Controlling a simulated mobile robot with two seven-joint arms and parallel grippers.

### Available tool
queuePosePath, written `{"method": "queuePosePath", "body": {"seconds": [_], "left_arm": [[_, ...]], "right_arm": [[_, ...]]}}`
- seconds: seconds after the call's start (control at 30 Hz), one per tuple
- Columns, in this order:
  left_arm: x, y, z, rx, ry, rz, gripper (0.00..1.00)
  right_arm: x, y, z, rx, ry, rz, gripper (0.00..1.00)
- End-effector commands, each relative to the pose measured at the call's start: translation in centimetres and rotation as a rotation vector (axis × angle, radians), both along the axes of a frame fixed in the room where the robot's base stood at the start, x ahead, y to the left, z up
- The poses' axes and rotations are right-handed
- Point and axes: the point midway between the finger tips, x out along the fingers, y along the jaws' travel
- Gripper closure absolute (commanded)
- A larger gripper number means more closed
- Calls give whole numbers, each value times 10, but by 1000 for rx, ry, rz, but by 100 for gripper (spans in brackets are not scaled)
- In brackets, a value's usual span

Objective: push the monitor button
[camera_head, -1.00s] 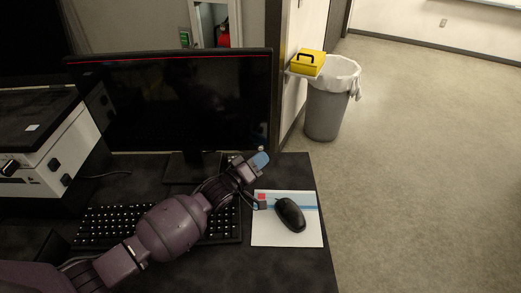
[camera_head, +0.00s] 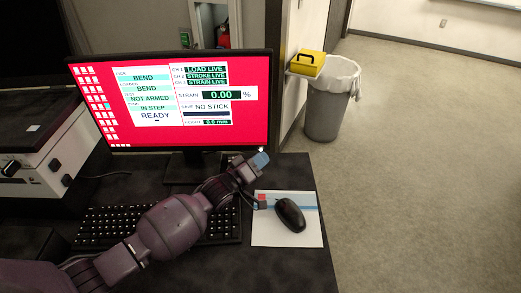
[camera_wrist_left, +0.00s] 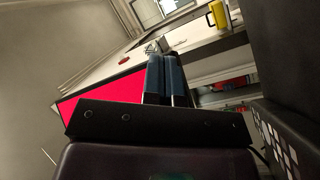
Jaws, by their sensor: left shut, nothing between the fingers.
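The monitor (camera_head: 165,105) stands on the black desk, and its screen is lit red with readouts such as BEND, NOT ARMED and READY. My left gripper (camera_head: 259,160) is at the monitor's lower right corner, its blue fingertips close to the bezel. In the left wrist view the two blue fingers (camera_wrist_left: 164,78) are together with nothing between them, and the red screen (camera_wrist_left: 98,101) shows beside them. The button itself cannot be made out; the fingertips cover that corner. Whether they touch the bezel I cannot tell. My right gripper is not in view.
A black keyboard (camera_head: 102,224) lies under my left arm. A black mouse (camera_head: 290,214) rests on a light mouse pad (camera_head: 284,238) to the right. A white and black machine (camera_head: 40,160) stands at the left. A bin (camera_head: 325,120) and a yellow box (camera_head: 306,63) are beyond the desk.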

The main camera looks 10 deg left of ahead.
Motion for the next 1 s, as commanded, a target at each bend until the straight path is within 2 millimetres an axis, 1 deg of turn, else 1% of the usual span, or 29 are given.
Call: {"method": "queuePosePath", "body": {"seconds": [0.03, 0.37, 0.57, 1.0], "left_arm": [[-1, -1, 2, -1, -2, -1, 100], [-4, -1, 1, -1, 0, -1, 100], [-18, -5, 4, -2, -3, 0, 100], [-52, -14, 3, 0, -1, -1, 100]], "right_arm": [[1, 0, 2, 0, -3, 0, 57], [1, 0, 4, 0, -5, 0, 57], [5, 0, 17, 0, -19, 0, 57], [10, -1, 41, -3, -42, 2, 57]]}}
